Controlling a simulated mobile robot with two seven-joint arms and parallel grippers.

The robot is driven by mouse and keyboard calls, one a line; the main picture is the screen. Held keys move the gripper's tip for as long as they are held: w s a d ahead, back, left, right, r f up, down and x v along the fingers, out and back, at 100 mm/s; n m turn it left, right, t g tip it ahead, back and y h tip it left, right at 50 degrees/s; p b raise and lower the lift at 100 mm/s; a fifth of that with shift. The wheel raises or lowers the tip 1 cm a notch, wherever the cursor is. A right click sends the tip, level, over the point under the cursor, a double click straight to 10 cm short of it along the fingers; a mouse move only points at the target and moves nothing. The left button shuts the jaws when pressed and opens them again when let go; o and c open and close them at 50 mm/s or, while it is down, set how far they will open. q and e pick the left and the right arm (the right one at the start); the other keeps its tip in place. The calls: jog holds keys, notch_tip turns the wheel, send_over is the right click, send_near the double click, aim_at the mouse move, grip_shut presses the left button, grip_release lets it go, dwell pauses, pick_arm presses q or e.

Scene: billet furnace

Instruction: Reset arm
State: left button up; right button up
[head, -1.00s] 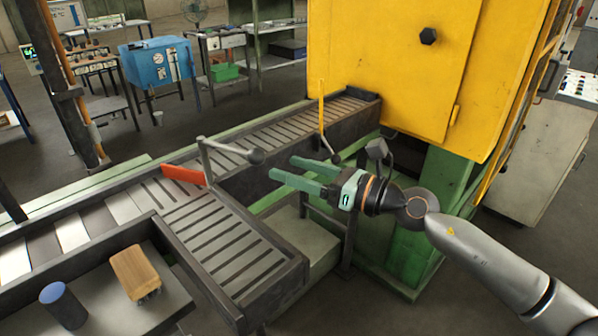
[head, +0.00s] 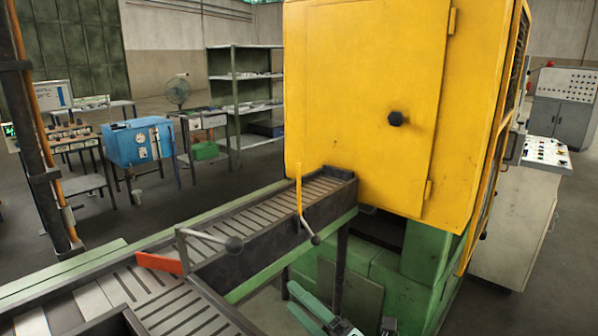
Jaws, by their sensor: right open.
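My right gripper (head: 312,312) shows at the bottom edge of the head view, with its green fingers apart and nothing between them. It is below and in front of the conveyor and clear of it. My left gripper is not in view.
The slatted conveyor (head: 262,211) runs from lower left to the yellow furnace housing (head: 365,95). A ball-ended lever (head: 210,238) and a red plate (head: 160,263) stand on it. A second lever (head: 301,205) hangs by the housing. A control console (head: 515,215) stands at right.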

jog(key=s+d+f+m+h, duration=0.3)
jog(key=d+f+m+h, duration=0.15)
jog(key=f+m, duration=0.35)
jog(key=s+d+f+m+h, duration=0.3)
jog(key=d+f+m+h, duration=0.15)
jog(key=f+m, duration=0.35)
jog(key=s+d+f+m+g+h, duration=0.1)
jog(key=s+d+f+m+g, duration=0.1)
jog(key=s+d+f+m, duration=0.2)
jog(key=s+d+f+m+g+h, duration=0.2)
jog(key=s+f+m, duration=0.4)
jog(key=s+f, duration=0.5)
jog(key=s+d+g, duration=0.1)
jog(key=s+d, duration=0.1)
jog(key=shift+s+f+m+p, duration=0.2)
jog(key=shift+s+m+p, duration=0.1)
jog(key=shift+s+p, duration=0.05)
jog(key=shift+a, duration=0.1)
